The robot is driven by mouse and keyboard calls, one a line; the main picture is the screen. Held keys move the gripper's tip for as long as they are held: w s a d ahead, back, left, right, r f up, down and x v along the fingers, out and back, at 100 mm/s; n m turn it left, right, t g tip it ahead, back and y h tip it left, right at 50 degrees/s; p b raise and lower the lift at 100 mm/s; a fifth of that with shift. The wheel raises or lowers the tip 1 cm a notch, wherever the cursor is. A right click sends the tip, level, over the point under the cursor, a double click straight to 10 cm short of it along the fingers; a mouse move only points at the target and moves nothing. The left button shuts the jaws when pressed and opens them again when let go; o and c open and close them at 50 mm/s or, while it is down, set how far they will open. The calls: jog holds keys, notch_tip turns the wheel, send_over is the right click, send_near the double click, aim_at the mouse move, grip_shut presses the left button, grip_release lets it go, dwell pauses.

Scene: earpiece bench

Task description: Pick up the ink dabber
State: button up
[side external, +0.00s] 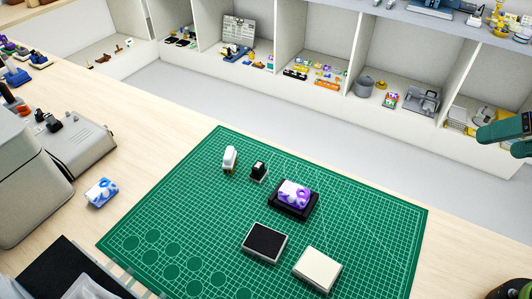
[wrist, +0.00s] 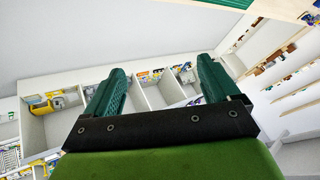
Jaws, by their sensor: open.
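Two small upright tools stand near the back left of the green cutting mat (side external: 350,232). One is a white-bodied tool (side external: 230,156) with a brownish base. The other is a black-topped tool (side external: 259,169) with a pale base. I cannot tell for sure which is the ink dabber. My gripper (side external: 500,143) is at the right edge of the side view, high and far from both tools. In the wrist view, my gripper (wrist: 162,68) has its two green fingers wide apart with nothing between them. The wrist view shows neither tool.
A purple-and-white piece (side external: 294,193) sits on a black holder (side external: 290,211). A black pad (side external: 265,242) and a cream pad (side external: 317,268) lie in front. A blue-and-white piece (side external: 101,192) and grey machine (side external: 75,145) are left. White shelving (side external: 310,110) stands behind. The mat's right side is clear.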

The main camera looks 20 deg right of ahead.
jog(key=shift+c, duration=1.2)
